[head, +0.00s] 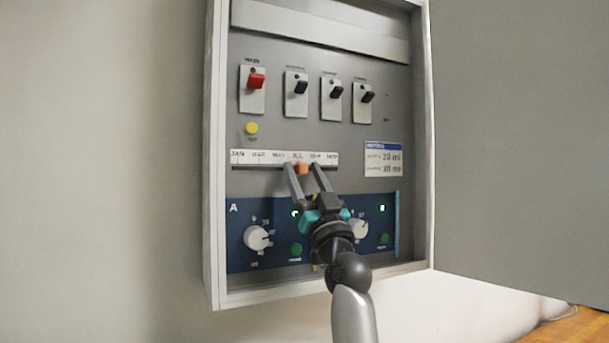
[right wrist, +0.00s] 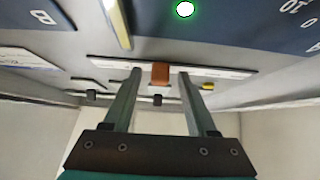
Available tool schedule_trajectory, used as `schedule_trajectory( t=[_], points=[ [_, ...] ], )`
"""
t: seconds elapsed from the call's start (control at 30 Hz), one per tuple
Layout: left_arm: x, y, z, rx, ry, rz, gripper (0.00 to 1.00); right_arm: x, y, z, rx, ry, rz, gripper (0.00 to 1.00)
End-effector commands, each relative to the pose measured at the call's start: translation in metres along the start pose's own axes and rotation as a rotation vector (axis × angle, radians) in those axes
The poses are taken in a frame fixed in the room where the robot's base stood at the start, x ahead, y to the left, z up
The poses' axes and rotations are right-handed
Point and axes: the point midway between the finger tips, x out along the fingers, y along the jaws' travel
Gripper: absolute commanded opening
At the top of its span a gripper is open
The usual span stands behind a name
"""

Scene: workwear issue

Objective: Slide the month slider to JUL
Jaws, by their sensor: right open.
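The month slider's orange knob (head: 301,169) sits on a dark slot under a white month scale (head: 246,157) in the wall cabinet. In the head view it appears just below the JUL label, very slightly to its right. My right gripper (head: 303,165) is open, with one finger on each side of the knob. In the right wrist view the orange knob (right wrist: 160,74) stands between the spread fingers (right wrist: 162,76), with a visible gap on both sides. Whether the fingertips reach past the knob's face is hard to tell. My left gripper is not in view.
A red switch (head: 256,81) and several black switches (head: 336,92) are above the scale, with a yellow button (head: 252,128) at left. A blue panel (head: 240,222) with white dials (head: 257,238) and green buttons lies below. The open cabinet door (head: 520,140) is at right.

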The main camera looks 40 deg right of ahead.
Motion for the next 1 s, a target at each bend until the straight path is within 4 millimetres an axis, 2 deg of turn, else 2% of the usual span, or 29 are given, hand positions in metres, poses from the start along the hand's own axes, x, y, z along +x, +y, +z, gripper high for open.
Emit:
schedule_trajectory(
  t=[0.2,0.37,0.8,1.0],
  points=[
    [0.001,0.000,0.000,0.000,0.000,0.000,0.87,-0.002,0.000,0.000,0.000,0.001,0.000,0.57],
    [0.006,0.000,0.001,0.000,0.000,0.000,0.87,-0.016,0.000,0.001,-0.002,0.001,0.001,0.57],
    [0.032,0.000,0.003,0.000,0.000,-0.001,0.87,-0.103,0.000,0.003,-0.002,-0.002,0.000,0.57],
    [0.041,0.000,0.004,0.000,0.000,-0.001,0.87,-0.135,0.000,0.002,-0.001,-0.002,0.000,0.57]
  ],
)
